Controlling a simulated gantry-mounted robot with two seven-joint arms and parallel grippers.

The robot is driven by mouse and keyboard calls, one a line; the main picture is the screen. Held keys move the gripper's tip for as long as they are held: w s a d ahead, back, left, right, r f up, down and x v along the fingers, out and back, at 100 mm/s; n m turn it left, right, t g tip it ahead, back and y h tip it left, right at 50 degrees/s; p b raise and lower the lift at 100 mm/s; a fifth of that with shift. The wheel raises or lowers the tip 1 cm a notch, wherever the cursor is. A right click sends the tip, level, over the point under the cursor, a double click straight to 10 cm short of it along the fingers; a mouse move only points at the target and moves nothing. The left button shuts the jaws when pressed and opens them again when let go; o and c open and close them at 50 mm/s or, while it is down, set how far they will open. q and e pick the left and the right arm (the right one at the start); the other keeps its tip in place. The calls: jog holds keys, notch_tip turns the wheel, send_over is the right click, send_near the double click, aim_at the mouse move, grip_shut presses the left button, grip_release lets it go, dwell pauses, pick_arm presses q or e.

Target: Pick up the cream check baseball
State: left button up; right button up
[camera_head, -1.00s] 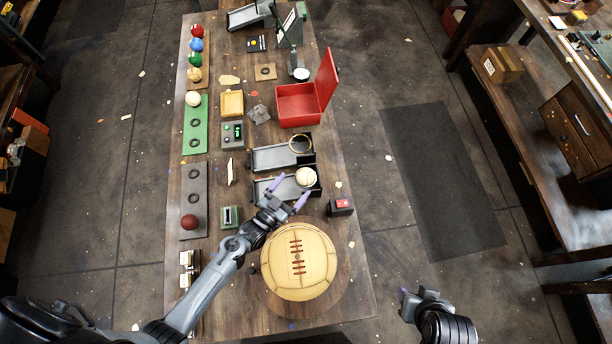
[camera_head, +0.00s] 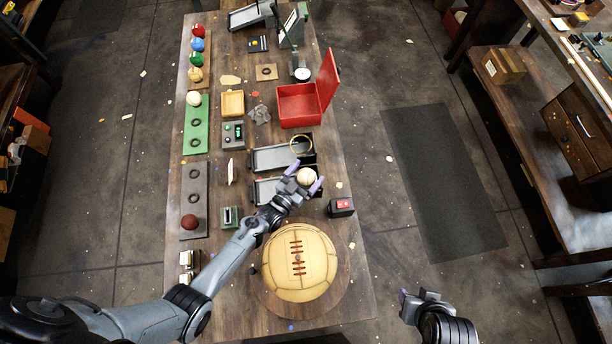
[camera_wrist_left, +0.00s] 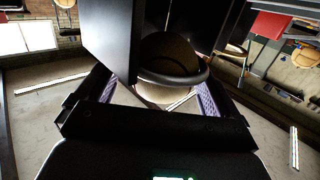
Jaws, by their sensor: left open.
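The pale cream ball (camera_head: 307,175) sits at the right end of the lower dark tray (camera_head: 263,193) on the long table; its check pattern is too small to make out. My left gripper (camera_head: 304,177) is open, with its purple-tipped fingers at either side of the ball. My right gripper (camera_head: 424,298) is off the table at the lower right, away from the ball.
A large laced tan ball (camera_head: 299,262) on a round wooden board stands close in front. A second tray (camera_head: 270,158) with a brass ring (camera_head: 301,146) lies just behind. A box with a red button (camera_head: 341,207) is to the right; an open red box (camera_head: 297,105) stands farther back.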

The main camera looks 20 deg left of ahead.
pick_arm(q)
jog(key=c, duration=1.2)
jog(key=shift+r, duration=0.15)
